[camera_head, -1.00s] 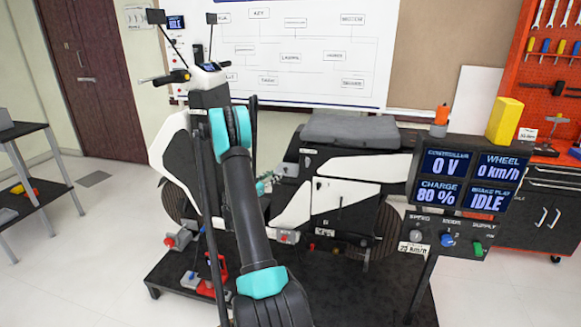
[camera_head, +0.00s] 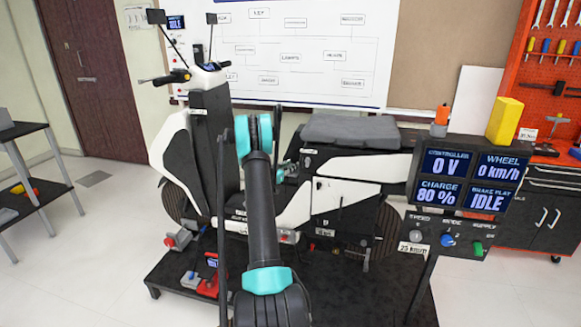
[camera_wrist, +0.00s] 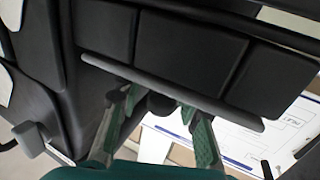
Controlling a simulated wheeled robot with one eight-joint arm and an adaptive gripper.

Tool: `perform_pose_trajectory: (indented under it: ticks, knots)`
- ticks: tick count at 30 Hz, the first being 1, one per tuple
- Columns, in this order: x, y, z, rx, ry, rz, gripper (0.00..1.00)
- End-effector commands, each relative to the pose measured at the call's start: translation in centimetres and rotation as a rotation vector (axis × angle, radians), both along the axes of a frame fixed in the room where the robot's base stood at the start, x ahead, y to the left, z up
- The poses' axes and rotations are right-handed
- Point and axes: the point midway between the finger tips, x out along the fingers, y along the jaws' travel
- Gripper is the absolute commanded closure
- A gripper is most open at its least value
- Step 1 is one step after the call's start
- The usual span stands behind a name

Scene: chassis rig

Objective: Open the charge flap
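The electric scooter (camera_head: 345,165) stands on a black platform, with white side panels and a grey seat. No charge flap can be told for sure in the head view; small labels sit on the scooter's dark front column (camera_head: 209,140). My gripper (camera_head: 288,170) is partly hidden behind my arm, between the front column and the seat. In the wrist view, my gripper (camera_wrist: 162,128) has its two green-grey fingers apart, with nothing seen held. Close beyond them is a dark sectioned panel (camera_wrist: 190,50) with a long raised bar (camera_wrist: 170,90); whether this includes the flap I cannot tell.
A display stand (camera_head: 462,190) reading charge 80% is at the right. Red and grey items (camera_head: 202,280) lie on the platform's front left. A whiteboard (camera_head: 300,50) is behind, also in the wrist view (camera_wrist: 235,143). Open floor lies at the left.

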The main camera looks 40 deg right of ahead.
Motion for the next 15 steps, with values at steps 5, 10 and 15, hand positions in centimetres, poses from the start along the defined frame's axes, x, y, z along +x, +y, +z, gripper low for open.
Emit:
perform_pose_trajectory:
  ticks: [5,10,15]
  knots:
    - [-0.01,0.02,0.0,0.0,0.0,0.0,0.69]
    - [-0.01,0.03,0.0,0.0,0.0,0.0,0.91]
    - [-0.01,0.04,0.0,0.0,0.0,0.0,1.0]
